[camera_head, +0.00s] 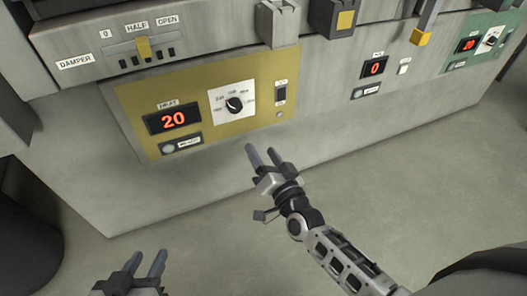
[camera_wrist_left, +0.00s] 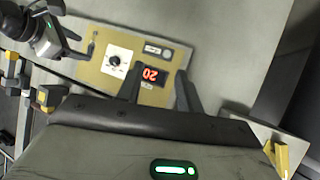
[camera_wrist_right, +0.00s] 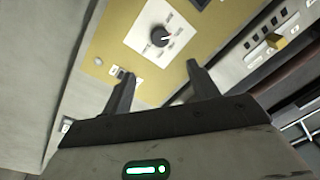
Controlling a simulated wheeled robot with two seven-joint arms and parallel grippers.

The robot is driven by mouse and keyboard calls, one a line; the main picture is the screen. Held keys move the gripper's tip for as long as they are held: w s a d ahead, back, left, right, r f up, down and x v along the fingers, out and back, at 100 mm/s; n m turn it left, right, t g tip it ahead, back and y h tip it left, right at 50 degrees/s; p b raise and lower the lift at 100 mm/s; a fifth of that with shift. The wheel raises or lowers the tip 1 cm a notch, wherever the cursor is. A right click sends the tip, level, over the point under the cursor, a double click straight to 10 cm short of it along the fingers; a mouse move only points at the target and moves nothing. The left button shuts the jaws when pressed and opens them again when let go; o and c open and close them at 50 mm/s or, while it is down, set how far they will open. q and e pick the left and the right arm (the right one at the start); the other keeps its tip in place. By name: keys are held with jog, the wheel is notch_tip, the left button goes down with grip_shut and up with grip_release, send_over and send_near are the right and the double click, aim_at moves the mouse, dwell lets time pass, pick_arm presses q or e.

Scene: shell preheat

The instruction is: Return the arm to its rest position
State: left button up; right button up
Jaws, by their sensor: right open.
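My right arm (camera_head: 345,262) reaches in from the lower right of the head view. Its gripper (camera_head: 260,149) is open and empty, in front of the cabinet below the yellow panel (camera_head: 215,72). In the right wrist view, its spread fingers frame the lower part of that panel and its dial (camera_wrist_right: 160,37). My left gripper (camera_head: 149,254) is at the bottom left of the head view. Its fingers stand apart with nothing between them. The left wrist view shows them near the red display reading 20 (camera_wrist_left: 151,75), and my right gripper at the upper left. Neither gripper visibly touches anything.
The grey cabinet (camera_head: 190,185) also carries a damper slider (camera_head: 143,47), a rocker switch (camera_head: 281,93), a second display reading 0 (camera_head: 375,68) and a green panel (camera_head: 475,42). A dark round object (camera_head: 25,235) stands at left. Floor in front is clear.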

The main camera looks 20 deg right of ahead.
pick_arm(q)
jog(key=shift+w+r, duration=0.1)
jog(key=r+p, duration=0.1)
jog(key=p, duration=0.1)
jog(key=r+p, duration=0.1)
jog(key=p, duration=0.2)
jog(key=g+p, duration=0.1)
jog(key=p, duration=0.1)
jog(key=shift+s+a+r+y+p, duration=0.2)
jog(key=shift+a+r+y+p, duration=0.1)
jog(key=shift+r+p, duration=0.1)
pick_arm(e)
jog(key=s+r+n+g, duration=0.2)
jog(key=s+n+g, duration=0.2)
jog(key=s, duration=0.5)
jog(key=s+a+r+n+g+y, duration=0.1)
jog(key=s+r+n+g, duration=0.1)
jog(key=s, duration=0.7)
jog(key=n+g, duration=0.1)
jog(key=n, duration=0.1)
jog(key=shift+a+n+g, duration=0.25)
jog(key=shift+n+g, duration=0.05)
jog(key=shift+g, duration=0.1)
